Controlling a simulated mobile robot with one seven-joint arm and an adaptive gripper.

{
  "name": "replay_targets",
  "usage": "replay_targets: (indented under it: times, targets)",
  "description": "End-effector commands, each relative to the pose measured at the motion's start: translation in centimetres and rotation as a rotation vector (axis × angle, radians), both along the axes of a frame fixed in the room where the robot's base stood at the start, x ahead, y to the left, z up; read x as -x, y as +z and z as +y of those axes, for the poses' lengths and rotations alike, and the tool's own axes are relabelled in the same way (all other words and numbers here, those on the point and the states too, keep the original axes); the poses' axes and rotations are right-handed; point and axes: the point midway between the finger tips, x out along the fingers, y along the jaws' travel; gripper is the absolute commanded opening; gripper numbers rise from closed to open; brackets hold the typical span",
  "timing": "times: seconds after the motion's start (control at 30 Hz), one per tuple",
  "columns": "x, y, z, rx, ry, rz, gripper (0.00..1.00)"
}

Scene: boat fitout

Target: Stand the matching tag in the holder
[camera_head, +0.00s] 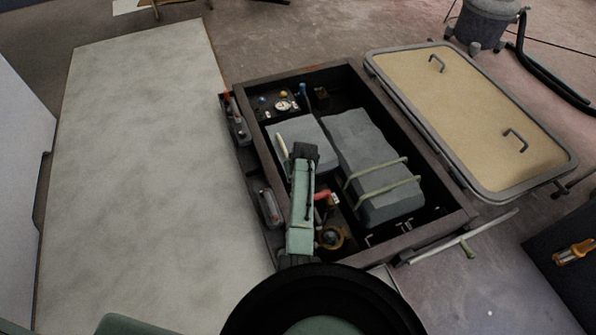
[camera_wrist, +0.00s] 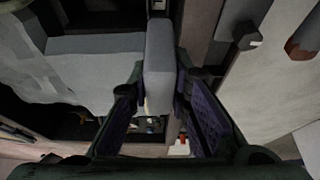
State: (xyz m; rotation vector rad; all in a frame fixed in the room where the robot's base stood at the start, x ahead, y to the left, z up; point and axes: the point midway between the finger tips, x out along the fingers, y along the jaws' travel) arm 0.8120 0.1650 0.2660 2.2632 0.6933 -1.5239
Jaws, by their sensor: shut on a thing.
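In the wrist view my gripper (camera_wrist: 158,92) has its two dark fingers on either side of a grey, slab-like piece (camera_wrist: 159,62), and it is shut on this piece. I cannot tell from its visible faces whether it is a tag; no marking shows. In the head view my arm reaches over the open dark-framed bay (camera_head: 411,152), and the fingers and what they hold are hidden behind the arm's end. I cannot make out a tag holder for certain in either view.
The bay holds a large grey block (camera_head: 360,140) under two pale straps, a smaller grey block (camera_head: 293,130), a gauge (camera_head: 283,105) and a red-and-white part (camera_head: 334,198). A tan hatch lid (camera_head: 470,120) lies right. A bare pale panel (camera_head: 140,170) lies left.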

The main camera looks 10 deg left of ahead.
Motion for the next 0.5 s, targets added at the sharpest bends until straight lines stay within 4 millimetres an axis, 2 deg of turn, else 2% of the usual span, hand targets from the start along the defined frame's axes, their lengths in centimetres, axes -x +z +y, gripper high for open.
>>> replay_targets:
  times: [0.03, 0.5]
  targets:
    - [-0.1, -1.3, 0.0, -0.001, 0.0, -0.003, 0.0]
    - [-0.1, -3.4, 0.0, 0.0, -0.002, -0.003, 0.0]
